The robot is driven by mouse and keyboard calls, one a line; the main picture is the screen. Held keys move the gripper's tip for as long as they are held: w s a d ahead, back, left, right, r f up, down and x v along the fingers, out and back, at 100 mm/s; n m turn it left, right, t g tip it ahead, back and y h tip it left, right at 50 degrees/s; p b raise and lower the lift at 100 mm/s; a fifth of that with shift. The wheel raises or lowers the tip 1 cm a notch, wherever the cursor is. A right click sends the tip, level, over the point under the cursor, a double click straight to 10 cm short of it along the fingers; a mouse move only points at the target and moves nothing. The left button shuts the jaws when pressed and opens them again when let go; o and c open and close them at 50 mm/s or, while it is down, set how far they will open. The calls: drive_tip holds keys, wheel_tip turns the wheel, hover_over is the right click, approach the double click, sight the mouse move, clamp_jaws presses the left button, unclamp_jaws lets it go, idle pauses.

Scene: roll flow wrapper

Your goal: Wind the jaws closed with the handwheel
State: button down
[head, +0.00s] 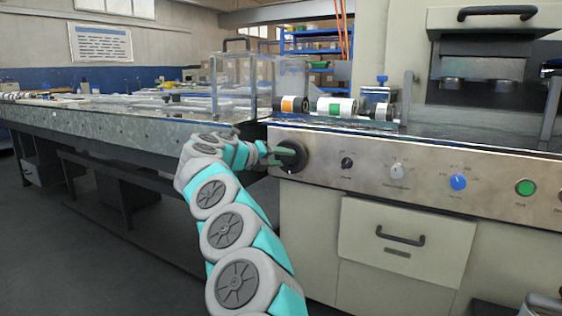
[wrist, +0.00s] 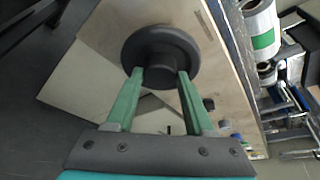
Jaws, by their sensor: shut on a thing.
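The handwheel (head: 297,160) is a dark round wheel on the left end of the machine's metal front panel. In the wrist view the handwheel (wrist: 165,35) shows a thick hub at its centre. My gripper (head: 277,153) reaches it from the left. In the wrist view, the green fingers of my gripper (wrist: 161,76) are shut on the hub, one on each side. The machine's jaws are probably in the dark recess (head: 485,75) at the upper right, where two short round parts show. I cannot tell how far apart the jaws are.
Right of the wheel are a black knob (head: 347,163), a grey knob (head: 397,170), a blue knob (head: 458,182) and a green button (head: 525,187). Rolls (head: 337,106) lie above the panel. A drawer handle (head: 400,237) sticks out below. A long bench (head: 110,123) stands at left.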

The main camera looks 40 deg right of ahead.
drive_tip(key=shift+f, duration=0.15)
idle(0.4)
drive_tip(key=shift+c, duration=1.4)
unclamp_jaws()
drive_tip(key=v, duration=0.7)
drive_tip(key=shift+a+r, duration=0.2)
drive_tip(key=shift+a, duration=0.15)
drive_tip(key=shift+s, duration=0.15)
